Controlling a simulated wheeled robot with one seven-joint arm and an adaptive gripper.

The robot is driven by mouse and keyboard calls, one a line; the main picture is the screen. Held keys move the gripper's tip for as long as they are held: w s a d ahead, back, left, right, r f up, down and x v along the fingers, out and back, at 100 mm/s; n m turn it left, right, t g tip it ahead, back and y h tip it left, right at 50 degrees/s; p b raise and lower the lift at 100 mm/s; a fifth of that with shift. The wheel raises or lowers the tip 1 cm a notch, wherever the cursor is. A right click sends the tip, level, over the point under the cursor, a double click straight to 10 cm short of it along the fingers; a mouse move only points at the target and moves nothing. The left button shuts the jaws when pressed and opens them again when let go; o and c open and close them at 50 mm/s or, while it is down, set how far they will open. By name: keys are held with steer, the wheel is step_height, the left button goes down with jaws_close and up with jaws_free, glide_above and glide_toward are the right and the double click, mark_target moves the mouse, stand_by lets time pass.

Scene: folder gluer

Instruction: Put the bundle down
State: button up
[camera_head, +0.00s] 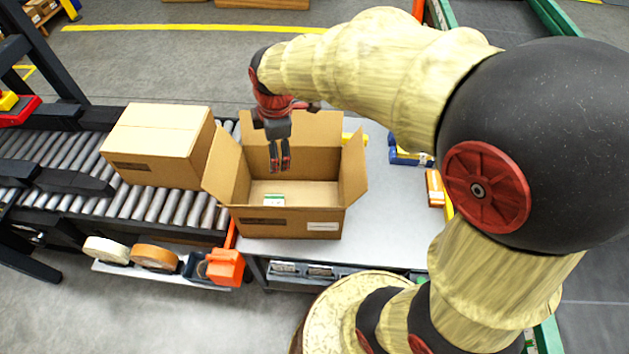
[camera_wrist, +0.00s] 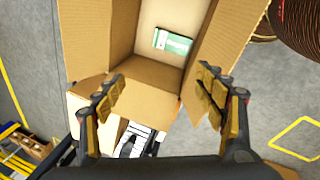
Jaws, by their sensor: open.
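The bundle (camera_head: 274,200) is a small flat pack with a green and white face. It lies on the floor of an open cardboard box (camera_head: 290,222), near the front left inside. It also shows in the wrist view, where the bundle (camera_wrist: 172,41) rests inside the box (camera_wrist: 92,58), apart from the fingers. My gripper (camera_head: 280,166) is above the open box, pointing down. In the wrist view my gripper (camera_wrist: 160,100) has its two fingers wide apart with nothing between them.
A closed carton (camera_head: 155,145) stands on the roller conveyor (camera_head: 190,205) left of the open box. Tape rolls (camera_head: 153,257) and an orange tape dispenser (camera_head: 222,267) sit on a low shelf in front. The grey table (camera_head: 385,225) is clear just right of the box. The box flaps stand up around the opening.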

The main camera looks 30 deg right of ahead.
steer(key=s+r+m+t, duration=0.1)
steer(key=s+r+m, duration=0.3)
steer(key=s+m, duration=0.3)
steer(key=s+r+m+t, duration=0.1)
steer(key=s+r+m, duration=0.4)
steer(key=s+m, duration=0.3)
steer(key=s, duration=0.4)
steer(key=shift+s+r+t, duration=0.15)
steer(key=shift+s+t, duration=0.2)
steer(key=shift+t, duration=0.05)
steer(key=shift+c, duration=1)
